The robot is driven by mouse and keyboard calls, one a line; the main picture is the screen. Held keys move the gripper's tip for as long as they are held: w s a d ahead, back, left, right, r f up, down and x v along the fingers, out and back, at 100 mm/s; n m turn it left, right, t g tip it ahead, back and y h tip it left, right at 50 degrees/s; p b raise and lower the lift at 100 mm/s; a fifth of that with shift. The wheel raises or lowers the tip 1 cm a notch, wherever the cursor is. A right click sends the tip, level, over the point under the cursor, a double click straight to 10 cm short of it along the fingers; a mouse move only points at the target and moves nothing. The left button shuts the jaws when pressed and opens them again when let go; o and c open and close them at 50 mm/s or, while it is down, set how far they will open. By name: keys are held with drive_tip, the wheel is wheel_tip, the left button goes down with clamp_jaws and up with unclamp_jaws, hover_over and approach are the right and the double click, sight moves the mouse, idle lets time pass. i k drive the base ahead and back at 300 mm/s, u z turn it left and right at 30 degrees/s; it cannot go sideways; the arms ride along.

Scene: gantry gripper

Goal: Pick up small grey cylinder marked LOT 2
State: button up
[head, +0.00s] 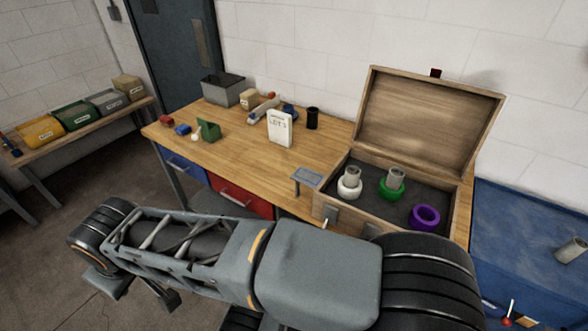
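Two small grey cylinders stand in an open wooden box (330,205). One grey cylinder (352,174) stands in a white ring (349,190), the other (396,177) in a green ring (389,192). A purple ring (425,217) beside them is empty. A third grey cylinder (571,250) stands tilted in the picture on the blue surface at the far right. I cannot read a lot mark on any cylinder. My arm crosses the foreground, in front of the bench. My gripper does not show.
The box's lid (425,115) stands open at the back. On the wooden bench (235,150) are a white sign (280,128) with small lettering, a black cup (312,118), a grey bin (223,90) and small coloured items. The bench's middle is clear. Coloured bins stand on a left side bench (80,130).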

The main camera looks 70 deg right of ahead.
sight(352, 173)
drive_tip(key=i, duration=0.95)
drive_tip(key=z, duration=3.75)
